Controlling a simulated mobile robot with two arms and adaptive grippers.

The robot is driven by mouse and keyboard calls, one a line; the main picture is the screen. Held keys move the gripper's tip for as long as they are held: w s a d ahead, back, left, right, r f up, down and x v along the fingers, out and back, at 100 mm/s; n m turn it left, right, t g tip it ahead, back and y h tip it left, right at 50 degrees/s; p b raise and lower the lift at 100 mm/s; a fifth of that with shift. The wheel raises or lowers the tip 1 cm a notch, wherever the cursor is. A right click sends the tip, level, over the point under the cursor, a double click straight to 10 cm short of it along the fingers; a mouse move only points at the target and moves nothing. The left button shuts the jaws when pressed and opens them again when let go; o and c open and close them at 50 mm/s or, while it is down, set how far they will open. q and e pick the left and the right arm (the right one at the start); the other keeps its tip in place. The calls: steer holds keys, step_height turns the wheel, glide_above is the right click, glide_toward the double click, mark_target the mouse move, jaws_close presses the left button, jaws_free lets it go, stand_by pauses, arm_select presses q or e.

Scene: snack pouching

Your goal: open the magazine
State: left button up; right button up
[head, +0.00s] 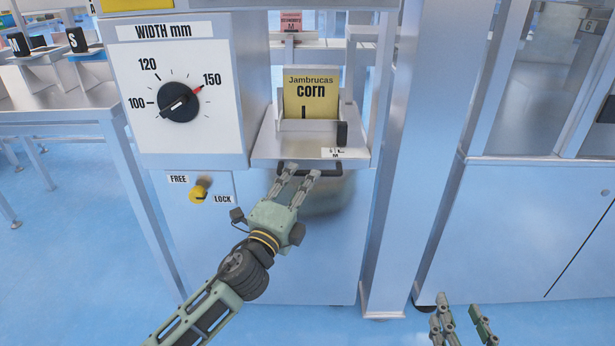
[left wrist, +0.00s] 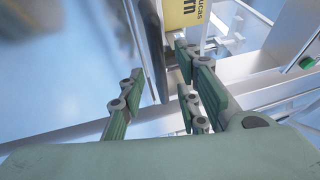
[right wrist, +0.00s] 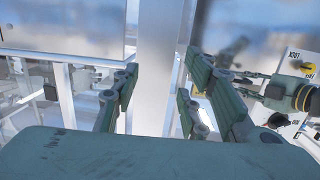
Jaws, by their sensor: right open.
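The magazine tray (head: 262,146) sticks out of the machine front, with yellow "Jambrucas corn" pouches (head: 312,95) standing in it. A dark bar handle (head: 330,172) runs along its front edge. My left gripper (head: 300,171) is at this handle, its fingers apart and overlapping the handle's left part in the head view. Its fingers also stand apart in the left wrist view (left wrist: 158,85), with a yellow pouch (left wrist: 182,12) beyond them. I cannot tell whether they touch the handle. My right gripper (head: 460,318) is open and empty, low at the right, away from the magazine.
A width dial (head: 180,101) points near 150 on the white panel. Below it is a yellow FREE/LOCK knob (head: 198,193), its lever toward LOCK. A metal post (head: 415,150) stands right of the magazine. A grey cabinet (head: 530,225) fills the right side.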

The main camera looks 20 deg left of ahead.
mark_target(307, 173)
arm_select(q)
steer(key=shift+x, duration=2.05)
arm_select(e)
steer(key=shift+w+a+r+t, duration=0.15)
steer(key=shift+r+t, duration=0.2)
steer(key=shift+r, duration=0.25)
steer(key=shift+w+a+r+t, duration=0.1)
steer(key=shift+r+t, duration=0.25)
steer(key=shift+r, duration=0.25)
arm_select(q)
steer(key=shift+c, duration=0.3)
steer(key=shift+f, duration=0.1)
jaws_close()
